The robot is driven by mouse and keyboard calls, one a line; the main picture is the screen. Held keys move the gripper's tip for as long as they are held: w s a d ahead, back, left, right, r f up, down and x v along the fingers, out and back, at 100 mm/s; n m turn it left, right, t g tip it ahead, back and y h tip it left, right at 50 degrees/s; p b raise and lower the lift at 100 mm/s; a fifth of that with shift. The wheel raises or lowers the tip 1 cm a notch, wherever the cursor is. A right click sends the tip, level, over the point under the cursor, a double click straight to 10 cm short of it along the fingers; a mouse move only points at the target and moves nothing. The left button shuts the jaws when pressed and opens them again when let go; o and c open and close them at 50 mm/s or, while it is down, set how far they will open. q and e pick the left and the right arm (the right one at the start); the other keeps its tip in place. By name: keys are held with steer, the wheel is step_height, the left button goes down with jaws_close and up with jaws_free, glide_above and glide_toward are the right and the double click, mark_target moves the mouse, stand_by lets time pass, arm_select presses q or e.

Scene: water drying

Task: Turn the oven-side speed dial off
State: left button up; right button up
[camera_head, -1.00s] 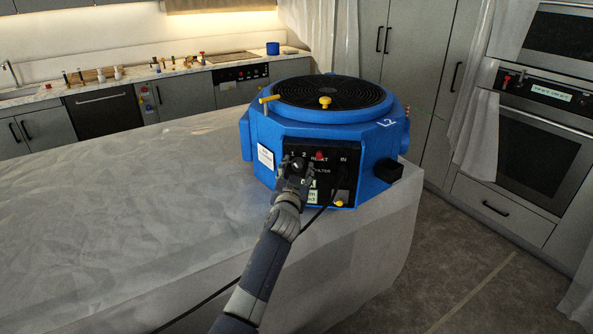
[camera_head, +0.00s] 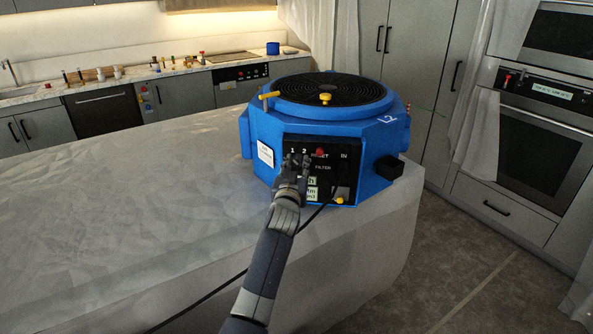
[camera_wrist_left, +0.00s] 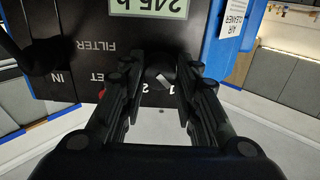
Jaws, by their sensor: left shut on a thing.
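The blue machine (camera_head: 262,130) with a round black top grille stands on the sheet-covered counter. Its black control panel (camera_head: 330,150) carries the marks 1 and 2, a red button (camera_head: 320,152) and a pale display. My left gripper (camera_head: 297,160) is at the panel's upper left, just below the 1 and 2. In the left wrist view, the black speed dial (camera_wrist_left: 160,73) with a white pointer mark sits between the fingertips, and the gripper is shut on it. In the head view the fingers mostly hide the dial. My right gripper is not in view.
A yellow knob (camera_head: 325,98) and a yellow handle (camera_head: 270,95) stick out at the machine's top. A black cable (camera_head: 318,212) hangs from the panel past my left arm. An oven (camera_head: 545,130) stands at the right. The covered counter (camera_head: 120,200) to the left is clear.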

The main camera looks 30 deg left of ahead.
arm_select(q)
steer(key=n+b, duration=0.1)
steer(key=n, duration=0.3)
steer(key=shift+n, duration=0.3)
steer(key=n, duration=0.4)
steer(key=shift+n, duration=0.3)
steer(key=o, duration=1.1)
steer(key=shift+c, duration=0.2)
step_height(320, 180, up, 10)
